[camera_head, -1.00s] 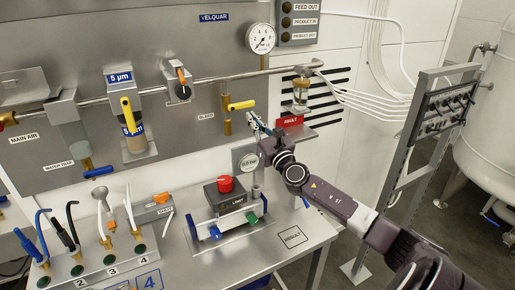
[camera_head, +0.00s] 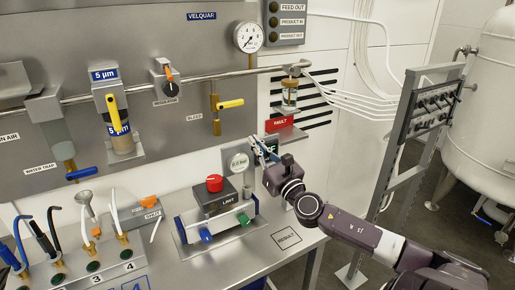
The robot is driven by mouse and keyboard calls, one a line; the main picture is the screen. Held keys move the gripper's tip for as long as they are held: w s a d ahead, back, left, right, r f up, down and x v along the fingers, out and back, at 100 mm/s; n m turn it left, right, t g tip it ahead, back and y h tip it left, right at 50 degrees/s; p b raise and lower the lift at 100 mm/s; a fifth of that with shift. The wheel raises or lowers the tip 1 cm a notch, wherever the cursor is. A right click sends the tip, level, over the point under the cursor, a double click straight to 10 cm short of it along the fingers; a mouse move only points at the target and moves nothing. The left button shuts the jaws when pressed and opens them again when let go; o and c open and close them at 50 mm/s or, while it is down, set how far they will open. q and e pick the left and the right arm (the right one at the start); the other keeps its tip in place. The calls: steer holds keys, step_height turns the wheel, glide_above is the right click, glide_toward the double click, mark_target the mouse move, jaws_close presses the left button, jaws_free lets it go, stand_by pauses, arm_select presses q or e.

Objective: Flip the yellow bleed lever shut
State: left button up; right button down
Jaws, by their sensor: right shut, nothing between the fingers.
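The yellow bleed lever (camera_head: 231,104) sits on a brass valve (camera_head: 216,118) on the grey panel, right of the BLEED label. The lever sticks out to the right, close to level. My right gripper (camera_head: 258,143) is below and to the right of the lever, in front of the panel's lower right corner. Its fingers are shut and empty, and a clear gap shows between them and the lever. The fingertips are small and partly lost against the signs behind them. My left gripper is not in view.
A red FAULT sign (camera_head: 279,123) is close to my right gripper. A red button box (camera_head: 214,185) is on the bench below. A metal rack (camera_head: 411,130) stands at right.

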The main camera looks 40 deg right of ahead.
steer(key=shift+s+a+f, duration=0.1)
steer(key=shift+s, duration=0.4)
stand_by(0.4)
